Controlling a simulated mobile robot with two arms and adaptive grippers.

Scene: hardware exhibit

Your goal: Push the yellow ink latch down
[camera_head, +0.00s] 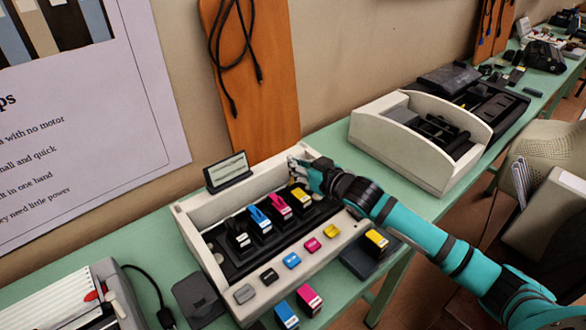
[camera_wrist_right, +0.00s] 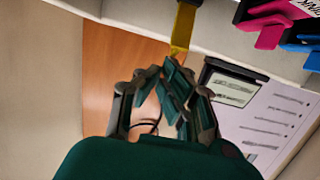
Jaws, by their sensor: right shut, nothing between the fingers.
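The open printer (camera_head: 215,275) holds a row of black, cyan, magenta and yellow ink cartridges. The yellow cartridge (camera_head: 301,198) is at the right end of the row. The yellow latch (camera_wrist_right: 183,28) shows in the right wrist view as a narrow strip at the top centre. In the head view the latch is mostly hidden by my gripper. My right gripper (camera_head: 306,174) is shut and empty, just behind and above the yellow cartridge. In the wrist view its fingertips (camera_wrist_right: 170,66) are close to the latch's end; I cannot tell whether they touch. My left gripper is out of view.
Magenta (camera_head: 279,206) and cyan (camera_head: 260,220) latches stand upright to the left. A small display (camera_head: 228,171) stands at the printer's back edge. Coloured buttons, including yellow (camera_head: 331,231), line the front. Spare cartridges lie in front. Another open machine (camera_head: 385,150) stands to the right.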

